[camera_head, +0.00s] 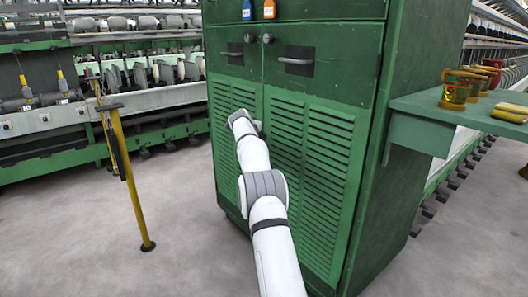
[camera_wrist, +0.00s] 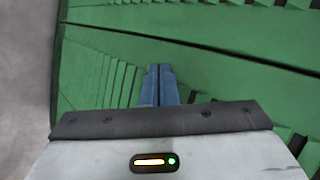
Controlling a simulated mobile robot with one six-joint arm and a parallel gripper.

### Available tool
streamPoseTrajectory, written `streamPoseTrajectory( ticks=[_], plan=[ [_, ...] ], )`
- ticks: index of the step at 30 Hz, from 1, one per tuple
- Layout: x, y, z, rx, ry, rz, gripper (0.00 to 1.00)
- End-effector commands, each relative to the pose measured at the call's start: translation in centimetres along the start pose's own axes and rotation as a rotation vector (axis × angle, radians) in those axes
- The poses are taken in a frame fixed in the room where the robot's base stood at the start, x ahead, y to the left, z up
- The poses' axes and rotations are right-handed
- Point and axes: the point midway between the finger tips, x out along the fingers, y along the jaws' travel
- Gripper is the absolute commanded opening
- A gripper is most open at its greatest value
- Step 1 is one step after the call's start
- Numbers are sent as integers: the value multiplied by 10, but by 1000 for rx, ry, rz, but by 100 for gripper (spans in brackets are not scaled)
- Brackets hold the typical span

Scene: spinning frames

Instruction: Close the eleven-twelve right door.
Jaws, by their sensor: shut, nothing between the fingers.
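The green cabinet (camera_head: 390,165) stands in the middle of the head view. Its front has two louvred doors side by side, the left door (camera_head: 232,95) and the right door (camera_head: 315,150), each with a dark-backed handle near the top. Both look flush or nearly flush with the front; a small gap cannot be ruled out. No number is readable. My gripper (camera_wrist: 159,72) is shut and empty, its blue fingertips together, pointing at green slatted panels in the wrist view. In the head view my arm reaches the louvres near the centre seam and hides the fingertips. Contact cannot be told.
A yellow post (camera_head: 130,175) stands left of the cabinet. A green shelf (camera_head: 425,118) with amber cups (camera_head: 455,90) juts out at right. Spinning machines line the left back and far right. Grey floor is clear at front left.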

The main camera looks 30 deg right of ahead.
Motion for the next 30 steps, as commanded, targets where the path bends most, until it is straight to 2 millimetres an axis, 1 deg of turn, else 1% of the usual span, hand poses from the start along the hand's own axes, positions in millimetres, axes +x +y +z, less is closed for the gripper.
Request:
streamPoseTrajectory(
  ticks=[1,2,3,6,9,12,15,18,23,25,26,28,29,30],
  plan=[
    [-2,9,4,-1,-1,0,0],
    [-12,5,7,-1,-2,0,0],
    [-27,0,12,-1,-3,1,0],
    [-50,-1,21,-2,-3,1,0],
    [-69,-2,29,-2,-3,3,0],
    [-84,-2,34,-1,-1,4,0],
    [-94,-2,38,-2,-1,4,0],
    [-99,-2,40,0,0,4,0],
    [-102,-3,40,-2,0,5,0],
    [-109,-5,40,-21,-3,10,0],
    [-115,-7,40,-37,-6,15,0],
    [-136,-12,39,-100,-17,31,0],
    [-147,-13,38,-139,-23,41,0],
    [-164,-15,36,-198,-34,56,0]
  ],
)
